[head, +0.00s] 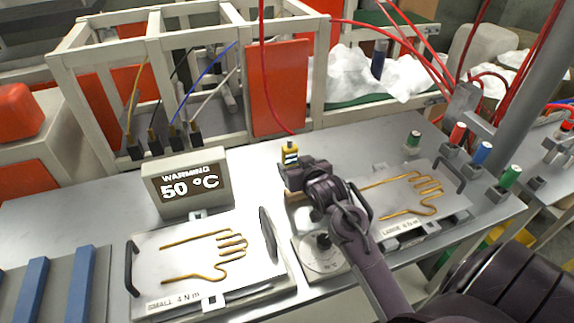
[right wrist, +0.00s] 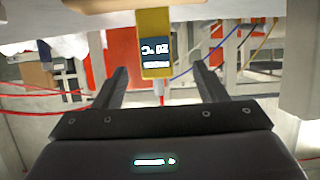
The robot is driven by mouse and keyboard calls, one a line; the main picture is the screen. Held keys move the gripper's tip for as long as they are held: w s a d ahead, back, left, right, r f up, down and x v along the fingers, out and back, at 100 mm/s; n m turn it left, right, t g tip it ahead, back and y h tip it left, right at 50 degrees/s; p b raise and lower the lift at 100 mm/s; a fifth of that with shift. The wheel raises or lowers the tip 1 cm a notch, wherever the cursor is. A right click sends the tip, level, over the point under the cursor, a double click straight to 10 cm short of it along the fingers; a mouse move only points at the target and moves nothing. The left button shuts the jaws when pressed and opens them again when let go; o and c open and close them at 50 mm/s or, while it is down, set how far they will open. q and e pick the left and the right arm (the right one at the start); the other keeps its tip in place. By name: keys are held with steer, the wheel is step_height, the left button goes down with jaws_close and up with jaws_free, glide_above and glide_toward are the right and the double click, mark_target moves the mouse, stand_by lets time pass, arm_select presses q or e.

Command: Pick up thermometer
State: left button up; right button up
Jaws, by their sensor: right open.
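The thermometer (head: 290,154) is a small yellow device with a dark display, standing on the metal bench behind the middle of the two plates. In the right wrist view the thermometer (right wrist: 154,22) appears upside down, with its display facing the camera. My right gripper (head: 294,170) is just in front of it, partly hiding its lower part. In the right wrist view my right gripper (right wrist: 160,78) has its two fingers spread wide, with the thermometer in line with the gap between them. I cannot tell whether they touch it. My left gripper is in neither view.
The small glove plate (head: 150,262) and large glove plate (head: 400,232) flank a round dial (head: 318,262). Coloured spools (head: 481,154) stand at right. A frame with an orange panel (head: 275,90) rises behind.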

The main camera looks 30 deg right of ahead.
mark_target(291, 158)
steer(key=shift+x, duration=1.1)
steer(key=shift+w+d+f+p, duration=0.2)
steer(key=shift+w+d+p, duration=0.1)
steer(key=shift+w+p, duration=0.3)
steer(key=x, duration=0.4)
steer(key=shift+d+f+p, duration=0.1)
steer(key=shift+f+p, duration=0.15)
steer(key=shift+p, duration=0.15)
steer(key=c, duration=1.2)
steer(key=shift+o, duration=0.2)
steer(key=shift+r, duration=0.1)
step_height(291, 158, up, 20)
steer(key=b, duration=0.2)
